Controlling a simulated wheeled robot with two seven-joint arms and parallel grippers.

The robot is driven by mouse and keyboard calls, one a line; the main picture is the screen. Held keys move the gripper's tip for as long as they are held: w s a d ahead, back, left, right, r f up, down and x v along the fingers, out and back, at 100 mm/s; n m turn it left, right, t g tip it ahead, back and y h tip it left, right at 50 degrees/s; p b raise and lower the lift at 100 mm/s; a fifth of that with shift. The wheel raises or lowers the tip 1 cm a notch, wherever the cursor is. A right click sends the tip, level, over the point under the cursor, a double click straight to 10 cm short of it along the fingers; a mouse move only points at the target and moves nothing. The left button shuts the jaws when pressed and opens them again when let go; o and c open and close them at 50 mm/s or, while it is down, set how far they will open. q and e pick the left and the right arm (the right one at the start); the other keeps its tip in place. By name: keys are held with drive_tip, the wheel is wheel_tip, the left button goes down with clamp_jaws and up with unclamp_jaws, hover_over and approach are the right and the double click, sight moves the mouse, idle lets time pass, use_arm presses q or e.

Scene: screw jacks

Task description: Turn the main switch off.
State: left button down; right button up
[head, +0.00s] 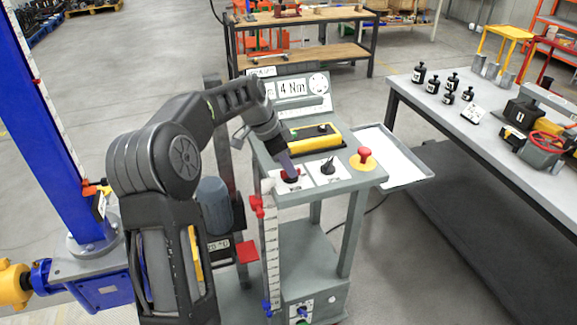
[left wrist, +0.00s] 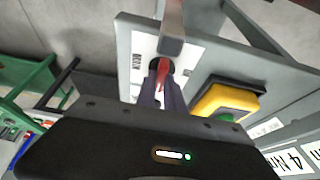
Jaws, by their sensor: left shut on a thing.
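The main switch (head: 291,179) is a red handle on a dark round base, set on a white plate on top of the grey control cart (head: 350,183). My left gripper (head: 287,170) comes down onto it from above and is shut on the handle. In the left wrist view the red handle (left wrist: 153,88) shows between the two dark fingers (left wrist: 161,93), with the black round base behind it. The fingers hide part of the handle, and I cannot read its position for certain. My right gripper is not in view.
A black knob (head: 328,167) and a red mushroom button (head: 365,154) on yellow stand right of the switch. A yellow-and-black box (head: 313,138) and a "4 Nm" display (head: 292,88) are behind. A white side tray (head: 398,158) is empty. A workbench (head: 460,110) stands at right.

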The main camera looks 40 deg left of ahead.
sight(278, 181)
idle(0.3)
use_arm(q)
drive_tip(key=c, duration=1.4)
unclamp_jaws()
drive_tip(key=shift+c, duration=0.2)
drive_tip(key=shift+r, duration=0.15)
drive_tip(key=b+v, duration=0.1)
drive_tip(key=v, duration=0.6)
drive_tip(key=shift+r, duration=0.3)
drive_tip(key=shift+a+f, duration=0.1)
